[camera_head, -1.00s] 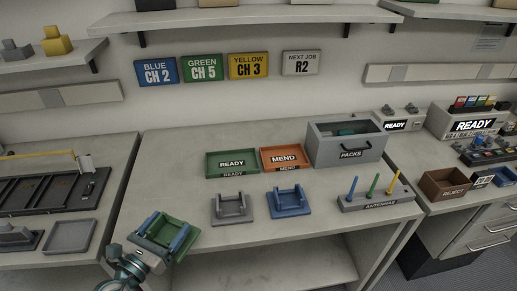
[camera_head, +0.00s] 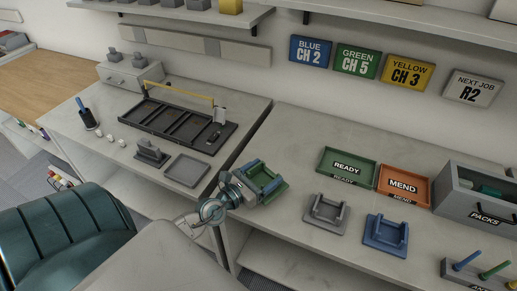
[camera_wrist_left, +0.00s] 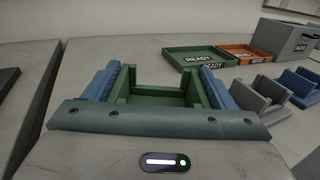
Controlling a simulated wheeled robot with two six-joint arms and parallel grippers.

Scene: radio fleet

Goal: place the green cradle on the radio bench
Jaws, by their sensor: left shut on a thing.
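The green cradle (camera_head: 265,183) is in my left gripper (camera_head: 262,176), whose blue fingers lie along both of its sides. In the left wrist view the cradle (camera_wrist_left: 158,94) sits between the two blue fingers, with its back wall and side walls showing. In the head view the cradle is over the left end of the radio bench (camera_head: 300,160). I cannot tell whether it touches the top. My right gripper is not in view.
A grey cradle (camera_head: 326,211) and a blue cradle (camera_head: 386,233) stand to the right on the bench. Behind them are the green READY tray (camera_head: 346,168) and orange MEND tray (camera_head: 404,186). A gap separates this bench from the left one, which holds a dark rack (camera_head: 180,122).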

